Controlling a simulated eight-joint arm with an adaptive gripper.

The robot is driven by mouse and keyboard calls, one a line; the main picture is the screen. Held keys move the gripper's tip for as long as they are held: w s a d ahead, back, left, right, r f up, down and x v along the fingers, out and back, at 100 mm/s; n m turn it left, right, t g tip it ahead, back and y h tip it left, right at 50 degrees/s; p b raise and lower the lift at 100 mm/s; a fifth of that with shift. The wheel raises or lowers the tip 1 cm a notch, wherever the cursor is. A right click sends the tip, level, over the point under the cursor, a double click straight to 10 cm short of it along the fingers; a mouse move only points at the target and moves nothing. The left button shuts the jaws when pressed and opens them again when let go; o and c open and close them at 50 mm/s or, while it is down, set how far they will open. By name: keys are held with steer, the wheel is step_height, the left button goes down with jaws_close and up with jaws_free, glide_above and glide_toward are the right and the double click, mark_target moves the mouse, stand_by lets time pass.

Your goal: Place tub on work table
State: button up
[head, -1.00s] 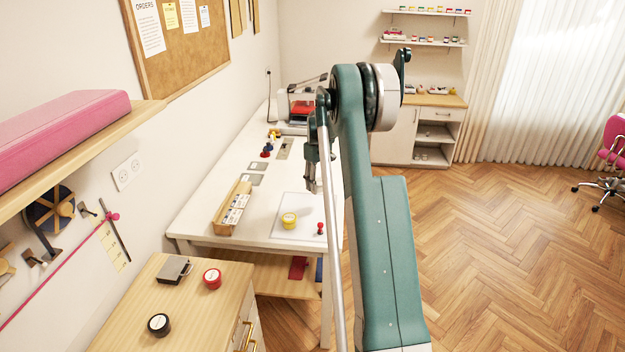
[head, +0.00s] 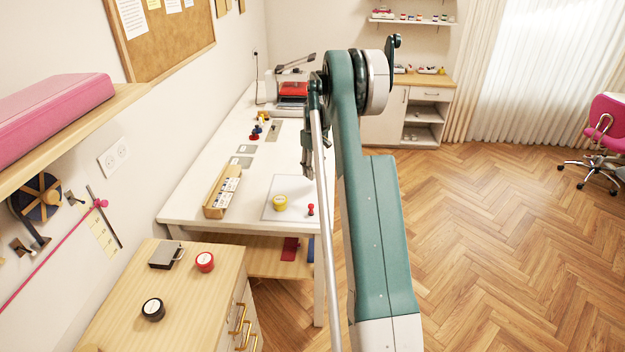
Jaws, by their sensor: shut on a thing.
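My gripper (head: 306,172) hangs over the white work table (head: 190,205), pointing down, partly hidden by my arm. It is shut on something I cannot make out. A yellow tub (head: 280,203) stands on a pale mat (head: 283,187) near the table's front end. It appears below and left of my gripper, with a gap between them in the picture. A red tub (head: 205,261) and a black tub (head: 153,309) stand on the wooden drawer cabinet (head: 190,295) in the foreground.
A small red-handled stamp (head: 310,210) stands right of the yellow tub. A wooden tray of cards (head: 222,190), grey plates (head: 241,161) and several coloured stamps (head: 258,130) occupy the table's left and far parts. A grey metal box (head: 166,255) lies on the cabinet.

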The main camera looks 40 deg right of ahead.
mark_target(314, 167)
steer(key=shift+f, duration=1.45)
steer(key=shift+f, duration=0.1)
steer(key=shift+f, duration=1.75)
steer(key=shift+f, duration=0.15)
steer(key=o, duration=0.9)
steer(key=shift+r, duration=0.2)
step_height(314, 167, up, 12)
steer(key=shift+f, duration=0.1)
